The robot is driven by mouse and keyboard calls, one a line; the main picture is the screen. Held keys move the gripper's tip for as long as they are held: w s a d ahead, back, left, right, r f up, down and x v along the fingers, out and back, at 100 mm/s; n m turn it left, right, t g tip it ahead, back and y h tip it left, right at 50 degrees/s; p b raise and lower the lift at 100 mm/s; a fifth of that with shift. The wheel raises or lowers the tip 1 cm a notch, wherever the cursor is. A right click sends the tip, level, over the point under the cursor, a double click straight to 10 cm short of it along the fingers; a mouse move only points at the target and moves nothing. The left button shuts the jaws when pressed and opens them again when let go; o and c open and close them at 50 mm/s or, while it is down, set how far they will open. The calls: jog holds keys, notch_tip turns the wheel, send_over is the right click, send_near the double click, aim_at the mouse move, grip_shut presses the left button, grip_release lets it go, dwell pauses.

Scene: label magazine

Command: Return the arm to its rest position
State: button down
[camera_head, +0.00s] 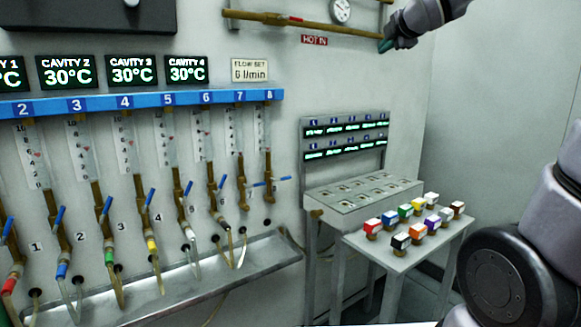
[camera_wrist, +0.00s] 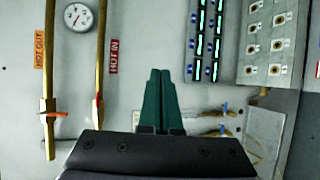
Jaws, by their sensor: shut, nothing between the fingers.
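My gripper (camera_head: 385,46) is at the top right of the head view, raised in front of the wall near the right end of the brass pipe. Its green fingers (camera_wrist: 160,100) show in the wrist view, closed together with nothing between them. My arm comes in from the upper right of the head view. The middle of the arm is out of view.
A brass pipe (camera_head: 300,24) with a gauge (camera_head: 340,11) runs near my gripper. A label magazine (camera_head: 360,195) with display rows stands below, beside a small table (camera_head: 400,262) of coloured blocks. Numbered flow tubes and a metal trough (camera_head: 190,280) fill the left.

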jog(key=s+f+m+g, duration=0.4)
jog(key=s+f+m, duration=0.4)
jog(key=s+m, duration=0.4)
jog(key=s+f+m+g, duration=0.4)
jog(key=s+f+m, duration=0.4)
jog(key=s+m, duration=0.4)
jog(key=shift+s+a+f+m+y, duration=0.15)
jog(key=shift+s+f+m+y, duration=0.2)
jog(key=shift+s, duration=0.65)
jog(key=shift+r, duration=0.1)
